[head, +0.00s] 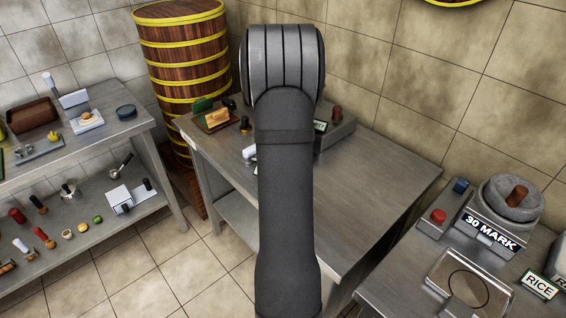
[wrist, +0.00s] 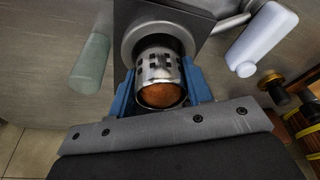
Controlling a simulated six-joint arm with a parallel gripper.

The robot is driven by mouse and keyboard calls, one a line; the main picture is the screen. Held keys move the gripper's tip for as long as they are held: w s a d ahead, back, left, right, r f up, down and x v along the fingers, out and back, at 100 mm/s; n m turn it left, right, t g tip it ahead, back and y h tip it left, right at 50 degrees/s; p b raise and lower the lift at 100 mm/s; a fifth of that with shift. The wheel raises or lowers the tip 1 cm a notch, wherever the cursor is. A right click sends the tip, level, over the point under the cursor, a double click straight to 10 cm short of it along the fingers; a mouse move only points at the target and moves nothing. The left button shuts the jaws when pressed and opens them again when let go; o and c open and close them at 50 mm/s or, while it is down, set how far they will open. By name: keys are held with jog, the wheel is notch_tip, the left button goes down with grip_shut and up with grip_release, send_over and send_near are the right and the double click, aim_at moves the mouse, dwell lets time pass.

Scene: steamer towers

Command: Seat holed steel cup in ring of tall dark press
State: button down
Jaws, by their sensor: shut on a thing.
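The holed steel cup (wrist: 159,72) shows in the wrist view, its near open end showing an orange-brown round face. My gripper (wrist: 160,92) has its blue fingers on both sides of the cup and is shut on it. The grey ring (wrist: 131,42) of the dark press (wrist: 188,10) is just beyond the cup. The cup's far end overlaps the ring's opening, roughly in line with it; I cannot tell whether it is inside or only in front. In the head view my arm hides the gripper, the cup and most of the press area.
In the wrist view a white handle (wrist: 262,38) sticks out right of the press, and a greenish cylinder (wrist: 92,60) is to the left. In the head view the steel bench (head: 385,185) has free room at right. A basket tower (head: 180,55) stands behind it.

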jog(key=shift+f, duration=0.5)
jog(key=shift+r, duration=0.15)
dwell(0.3)
jog(key=shift+r, duration=0.45)
jog(key=shift+a, duration=0.1)
dwell(0.3)
jog(key=shift+f, duration=0.6)
dwell(0.9)
jog(key=c, duration=0.8)
grip_release()
jog(key=shift+o, duration=0.8)
jog(key=shift+s+f, duration=0.1)
